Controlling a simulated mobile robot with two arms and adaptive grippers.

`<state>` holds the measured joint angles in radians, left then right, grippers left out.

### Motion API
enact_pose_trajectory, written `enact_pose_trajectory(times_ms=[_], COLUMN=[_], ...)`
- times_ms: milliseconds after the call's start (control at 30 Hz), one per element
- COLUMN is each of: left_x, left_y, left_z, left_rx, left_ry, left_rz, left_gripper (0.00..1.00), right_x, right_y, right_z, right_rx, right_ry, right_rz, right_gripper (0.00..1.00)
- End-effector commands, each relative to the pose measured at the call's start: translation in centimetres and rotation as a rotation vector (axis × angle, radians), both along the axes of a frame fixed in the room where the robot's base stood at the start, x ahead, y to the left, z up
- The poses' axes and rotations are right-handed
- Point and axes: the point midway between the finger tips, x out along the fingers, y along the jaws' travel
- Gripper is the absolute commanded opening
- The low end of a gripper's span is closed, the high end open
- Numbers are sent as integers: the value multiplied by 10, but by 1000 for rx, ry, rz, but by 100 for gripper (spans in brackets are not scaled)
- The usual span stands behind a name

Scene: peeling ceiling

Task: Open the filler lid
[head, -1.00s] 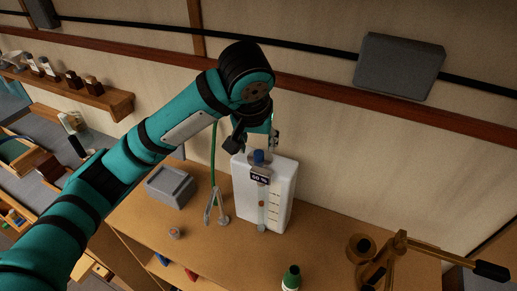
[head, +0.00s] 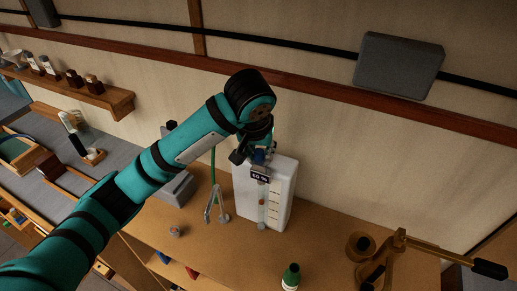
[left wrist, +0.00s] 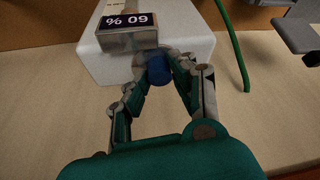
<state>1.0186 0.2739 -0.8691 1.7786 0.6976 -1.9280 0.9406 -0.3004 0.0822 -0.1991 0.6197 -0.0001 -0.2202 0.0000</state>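The white tank (head: 279,196) stands upright on the wooden bench against the wall. A blue cap (left wrist: 184,68) sits at its top, behind a dark label reading "60 %" (head: 260,174). My left gripper (head: 257,152) is at the tank's top, reaching down over the cap. In the left wrist view its fingers (left wrist: 176,74) stand on both sides of the blue cap. The right finger overlaps the cap's edge. I cannot tell whether the fingers press on it. My right gripper is not in view.
A green hose (head: 213,168) hangs left of the tank, above a grey forked stand (head: 216,207). A grey box (head: 178,190) is partly behind my left arm.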

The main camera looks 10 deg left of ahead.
Motion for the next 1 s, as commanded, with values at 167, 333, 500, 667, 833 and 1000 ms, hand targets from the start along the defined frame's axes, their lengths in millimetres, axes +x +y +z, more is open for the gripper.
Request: enact_pose_trajectory(times_ms=[167, 333, 500, 667, 833, 1000], left_x=[0, 0, 3, 8, 15, 20], left_y=[1, 0, 0, -2, -3, -5], left_z=[-1, 0, 3, 8, 14, 17], left_rx=[2, 7, 26, 60, 102, 139], left_ry=[3, 19, 79, 176, 303, 417], left_rz=[1, 1, 4, 4, 6, 6], left_gripper=[0, 0, 0, 0, 0, 0], right_x=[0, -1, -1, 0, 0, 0], right_y=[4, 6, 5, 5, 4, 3], right_z=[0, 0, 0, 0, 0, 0], right_rx=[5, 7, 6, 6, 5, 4], right_ry=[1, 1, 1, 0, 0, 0], right_rz=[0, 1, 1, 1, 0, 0], right_gripper=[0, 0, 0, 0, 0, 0])
